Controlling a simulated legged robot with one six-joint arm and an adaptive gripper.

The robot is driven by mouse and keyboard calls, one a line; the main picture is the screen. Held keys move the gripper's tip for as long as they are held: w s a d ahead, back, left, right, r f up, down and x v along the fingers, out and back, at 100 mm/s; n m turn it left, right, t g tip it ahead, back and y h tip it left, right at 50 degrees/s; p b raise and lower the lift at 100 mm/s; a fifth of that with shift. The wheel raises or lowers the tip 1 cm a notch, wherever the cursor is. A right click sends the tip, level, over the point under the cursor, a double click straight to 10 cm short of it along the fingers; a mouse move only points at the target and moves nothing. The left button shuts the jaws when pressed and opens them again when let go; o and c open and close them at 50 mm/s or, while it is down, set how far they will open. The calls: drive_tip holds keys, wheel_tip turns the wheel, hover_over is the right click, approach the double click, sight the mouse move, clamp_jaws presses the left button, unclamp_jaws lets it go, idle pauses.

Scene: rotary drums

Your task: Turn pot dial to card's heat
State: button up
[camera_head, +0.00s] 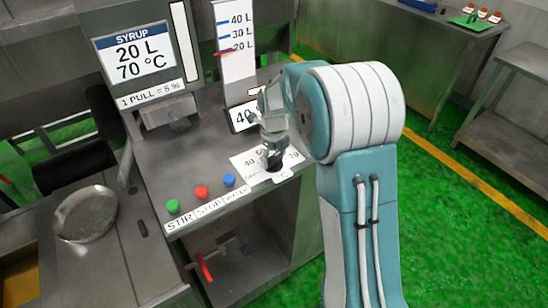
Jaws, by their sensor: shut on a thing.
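The card (139,56) at the upper left reads SYRUP, 20 L, 70 °C. The white dial plate (247,160) lies on the grey counter, with 40 at its left and 70 at its right; the middle marks are partly hidden. The dark pot dial (274,165) is on the plate, mostly under my gripper. My gripper (273,150) comes down from above and is shut on the dial. Where the dial's pointer aims is hidden. A small display (243,116) behind it starts with 40; its right part is covered by my arm.
A level gauge (236,40) marked 20 L to 40 L stands behind. A round metal pan (86,214) is at left. A red handle (204,267) hangs below.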

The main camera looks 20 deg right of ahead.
sight(273, 156)
drive_tip(key=shift+w+m, duration=0.1)
drive_tip(key=shift+m, duration=1.1)
drive_tip(key=shift+r, duration=0.1)
drive_tip(key=o, duration=0.8)
drive_tip(key=shift+a, duration=0.1)
wheel_tip(273, 156, up, 12)
drive_tip(key=shift+f, duration=0.15)
